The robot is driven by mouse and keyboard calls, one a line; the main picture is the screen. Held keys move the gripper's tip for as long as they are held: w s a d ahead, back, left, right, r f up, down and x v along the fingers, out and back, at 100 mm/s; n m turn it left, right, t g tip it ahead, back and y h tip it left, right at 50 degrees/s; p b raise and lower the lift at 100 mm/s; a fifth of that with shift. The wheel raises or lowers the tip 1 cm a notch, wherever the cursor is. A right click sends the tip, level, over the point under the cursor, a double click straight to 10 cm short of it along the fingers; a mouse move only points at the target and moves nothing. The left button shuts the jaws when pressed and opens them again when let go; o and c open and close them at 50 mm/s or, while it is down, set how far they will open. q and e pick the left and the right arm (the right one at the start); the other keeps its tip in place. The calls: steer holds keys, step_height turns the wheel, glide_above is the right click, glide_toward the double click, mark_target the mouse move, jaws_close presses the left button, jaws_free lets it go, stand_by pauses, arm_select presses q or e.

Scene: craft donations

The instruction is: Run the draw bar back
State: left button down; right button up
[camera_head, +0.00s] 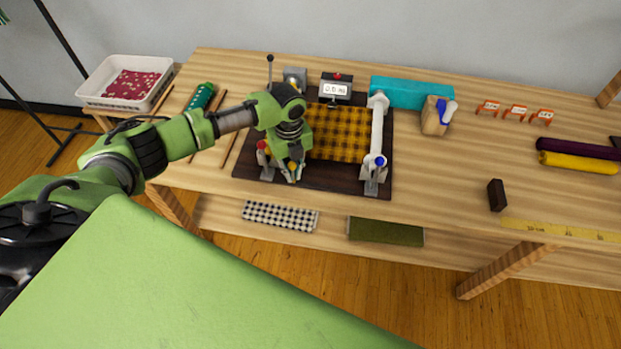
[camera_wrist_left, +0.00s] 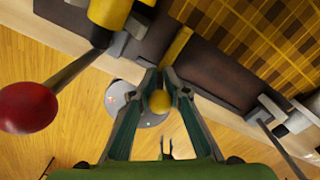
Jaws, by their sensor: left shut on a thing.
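A dark-based machine (camera_head: 315,180) stands on the wooden table with yellow and black plaid cloth (camera_head: 340,133) across it. My left gripper (camera_head: 293,172) is at its front left. In the left wrist view, my left gripper (camera_wrist_left: 158,98) is shut on a yellow ball knob (camera_wrist_left: 160,101), and a yellow bar (camera_wrist_left: 177,46) runs from behind it towards the machine. I cannot tell for sure that this is the draw bar. A red ball knob (camera_wrist_left: 27,107) on a lever is to the left, apart from the fingers. A white arm (camera_head: 378,125) with a blue knob (camera_head: 379,161) is at the machine's right.
A small display box (camera_head: 336,88) and a teal block (camera_head: 411,93) are behind the machine. A wooden block (camera_head: 434,116) and dark block (camera_head: 497,195) are to the right. Folded cloths (camera_head: 280,216) lie on the lower shelf. A white basket (camera_head: 124,82) is at left.

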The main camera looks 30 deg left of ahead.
arm_select(q)
steer(key=shift+s+a+r, duration=0.1)
steer(key=shift+a+r, duration=0.15)
steer(key=shift+a, duration=1.15)
steer(key=c, duration=2.2)
jaws_free()
steer(key=shift+s, duration=0.25)
arm_select(e)
steer(key=shift+w+a+r, duration=0.25)
steer(key=shift+w+r, duration=0.1)
steer(key=shift+w, duration=0.1)
steer(key=shift+w, duration=0.1)
arm_select(q)
step_height(320, 180, up, 12)
arm_select(e)
steer(key=shift+w+d, duration=0.1)
steer(key=shift+w, duration=0.1)
